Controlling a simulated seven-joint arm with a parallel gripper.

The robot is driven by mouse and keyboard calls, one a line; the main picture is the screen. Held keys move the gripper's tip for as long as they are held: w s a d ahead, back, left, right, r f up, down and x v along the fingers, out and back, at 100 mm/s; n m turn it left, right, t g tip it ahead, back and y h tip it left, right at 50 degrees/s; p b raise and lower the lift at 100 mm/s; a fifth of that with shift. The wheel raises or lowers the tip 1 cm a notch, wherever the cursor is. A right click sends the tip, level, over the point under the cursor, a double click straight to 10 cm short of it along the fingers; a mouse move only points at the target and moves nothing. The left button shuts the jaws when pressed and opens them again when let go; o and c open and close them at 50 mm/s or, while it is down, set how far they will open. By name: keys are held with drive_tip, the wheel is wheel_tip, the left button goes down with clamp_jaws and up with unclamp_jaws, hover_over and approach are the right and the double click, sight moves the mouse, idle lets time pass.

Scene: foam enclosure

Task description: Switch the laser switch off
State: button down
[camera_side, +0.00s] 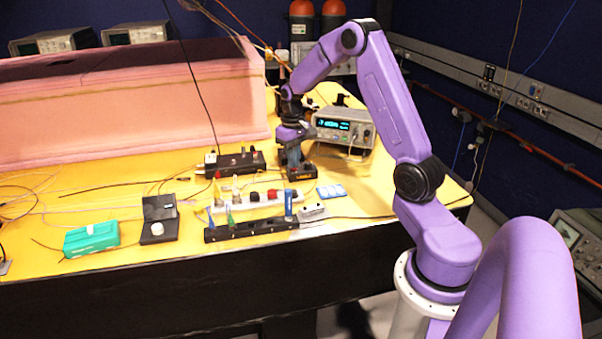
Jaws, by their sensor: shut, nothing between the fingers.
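My gripper (298,176) points down at the right part of the yellow table, close to the left of a grey instrument (343,130) with a lit blue display. Its fingers are shut and hold nothing; their tips are small and dark here. Whether they touch anything below cannot be told. I cannot tell for sure which thing is the laser switch. A small black box with an upright panel (159,218) stands at the front of the table. A white strip with coloured parts (258,201) lies in front and to the left of my gripper.
A pink foam enclosure (120,105) fills the back left. A black rail with upright coloured pieces (250,229) lies along the front edge. A teal box (91,238) sits at front left. A black device (234,163) and loose cables lie across the table.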

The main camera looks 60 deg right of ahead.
drive_tip(key=shift+f, duration=0.6)
idle(0.3)
drive_tip(key=shift+r, duration=3.55)
drive_tip(key=shift+a, duration=0.1)
drive_tip(key=s+a+r+n, duration=0.2)
drive_tip(key=s+a+n, duration=0.25)
drive_tip(key=a, duration=0.65)
drive_tip(key=s+a+r+n, duration=0.1)
drive_tip(key=s+a+n, duration=0.3)
drive_tip(key=a, duration=0.7)
drive_tip(key=s+a+n, duration=0.3)
drive_tip(key=s, duration=0.7)
drive_tip(key=s+a+f+n, duration=0.1)
drive_tip(key=s+a+n, duration=0.2)
drive_tip(key=s, duration=0.8)
drive_tip(key=shift+n, duration=0.55)
